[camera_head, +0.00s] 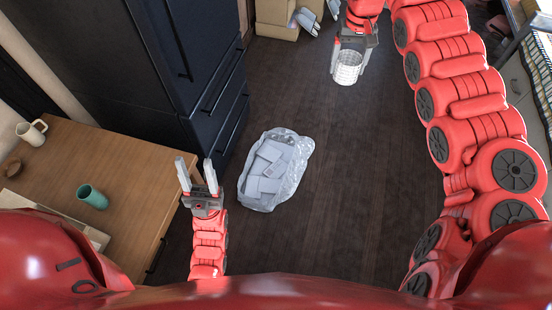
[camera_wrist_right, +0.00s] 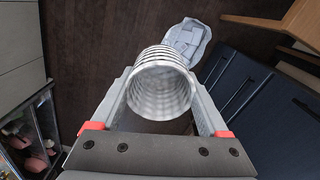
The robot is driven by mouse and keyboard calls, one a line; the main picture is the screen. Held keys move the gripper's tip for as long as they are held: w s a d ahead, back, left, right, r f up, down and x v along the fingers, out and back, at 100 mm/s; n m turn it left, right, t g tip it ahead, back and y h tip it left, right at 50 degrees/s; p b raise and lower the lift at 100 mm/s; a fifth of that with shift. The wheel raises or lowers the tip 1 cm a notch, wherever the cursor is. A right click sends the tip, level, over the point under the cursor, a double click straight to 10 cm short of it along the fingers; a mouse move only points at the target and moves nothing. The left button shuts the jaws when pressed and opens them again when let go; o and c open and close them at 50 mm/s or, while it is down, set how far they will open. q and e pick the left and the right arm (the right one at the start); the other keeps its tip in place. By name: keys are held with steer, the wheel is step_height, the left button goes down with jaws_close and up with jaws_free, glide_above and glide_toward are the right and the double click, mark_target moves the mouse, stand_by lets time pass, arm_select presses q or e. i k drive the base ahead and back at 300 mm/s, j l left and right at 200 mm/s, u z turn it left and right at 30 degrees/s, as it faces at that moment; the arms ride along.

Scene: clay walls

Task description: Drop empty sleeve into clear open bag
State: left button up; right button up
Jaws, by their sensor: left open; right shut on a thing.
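The empty sleeve (camera_head: 347,67) is a white, ribbed, open tube. My right gripper (camera_head: 350,62) is shut on it, high in the head view, and the sleeve hangs past the fingertips. In the right wrist view the sleeve (camera_wrist_right: 161,88) sits between the two fingers, its open end facing the camera. The clear open bag (camera_head: 290,190) lies on the dark floor at the middle, with several flat pale pieces inside. The bag also shows beyond the sleeve in the right wrist view (camera_wrist_right: 188,38). My left gripper (camera_head: 197,178) is open and empty, left of the bag and apart from it.
A wooden table (camera_head: 125,165) at the left holds a teal cup (camera_head: 92,196) and a white mug (camera_head: 32,131). A dark cabinet (camera_head: 190,60) stands behind it. The floor between bag and right arm is clear.

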mark_target(271, 170)
steer(key=i+l+u, duration=0.4)
steer(key=l, duration=0.15)
steer(key=i+l+u, duration=0.2)
steer(key=l+u, duration=0.25)
steer(key=l, duration=0.2)
steer(key=u, duration=0.4)
